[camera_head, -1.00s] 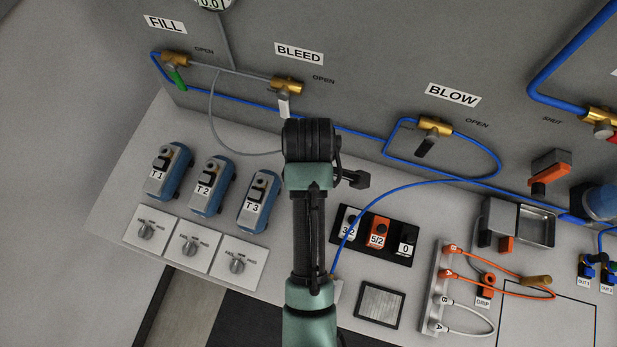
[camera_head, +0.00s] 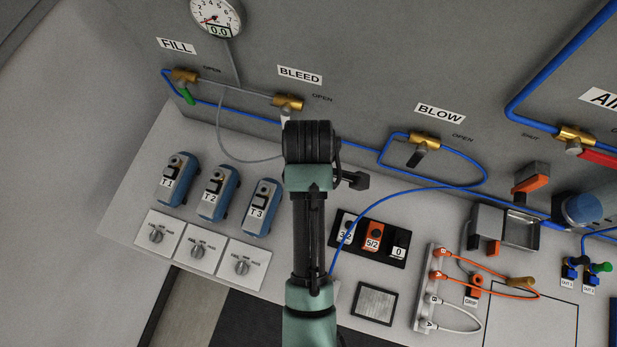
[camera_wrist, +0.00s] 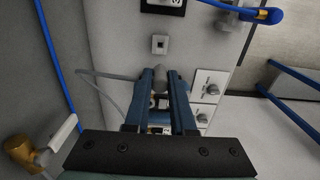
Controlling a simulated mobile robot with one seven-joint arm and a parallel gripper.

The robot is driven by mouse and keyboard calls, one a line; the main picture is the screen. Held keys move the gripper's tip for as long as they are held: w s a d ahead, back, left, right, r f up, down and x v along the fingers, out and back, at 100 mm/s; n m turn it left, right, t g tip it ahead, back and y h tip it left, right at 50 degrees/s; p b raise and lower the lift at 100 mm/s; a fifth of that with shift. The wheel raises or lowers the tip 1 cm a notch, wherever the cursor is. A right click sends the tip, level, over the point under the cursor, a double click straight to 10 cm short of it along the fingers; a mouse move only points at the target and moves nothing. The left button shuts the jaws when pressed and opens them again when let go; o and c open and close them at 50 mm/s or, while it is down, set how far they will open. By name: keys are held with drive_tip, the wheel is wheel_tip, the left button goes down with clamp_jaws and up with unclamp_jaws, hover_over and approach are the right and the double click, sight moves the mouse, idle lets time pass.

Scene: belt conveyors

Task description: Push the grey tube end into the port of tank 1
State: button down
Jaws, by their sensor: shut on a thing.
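Tank 1, a blue and grey unit labelled T1 (camera_head: 172,182), stands at the left of the bench in the head view. Its port (camera_head: 176,160) seems to be the small round fitting near its top. The grey tube (camera_head: 226,140) hangs from the line under the gauge and runs behind my arm. In the wrist view the tube (camera_wrist: 88,73) comes in from the left to its grey end (camera_wrist: 159,78). My gripper (camera_wrist: 161,73) is shut on that end. The arm hides my gripper in the head view. Part of a tank shows between the fingers; its label is unreadable.
Tanks T2 (camera_head: 218,192) and T3 (camera_head: 262,207) stand right of tank 1, with knob plates (camera_head: 200,250) in front. The FILL valve (camera_head: 185,77) and BLEED valve (camera_head: 288,102) are on the wall behind.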

drive_tip(key=shift+w+a, duration=2.1)
drive_tip(key=shift+a, duration=3.5)
drive_tip(key=b, duration=1.4)
hover_over(176, 162)
drive_tip(key=shift+w+a, duration=0.2)
drive_tip(key=shift+a, duration=0.1)
drive_tip(key=shift+f, duration=0.1)
drive_tip(key=shift+f+b, duration=1.2)
drive_tip(key=shift+f, duration=0.95)
drive_tip(key=shift+f, duration=0.45)
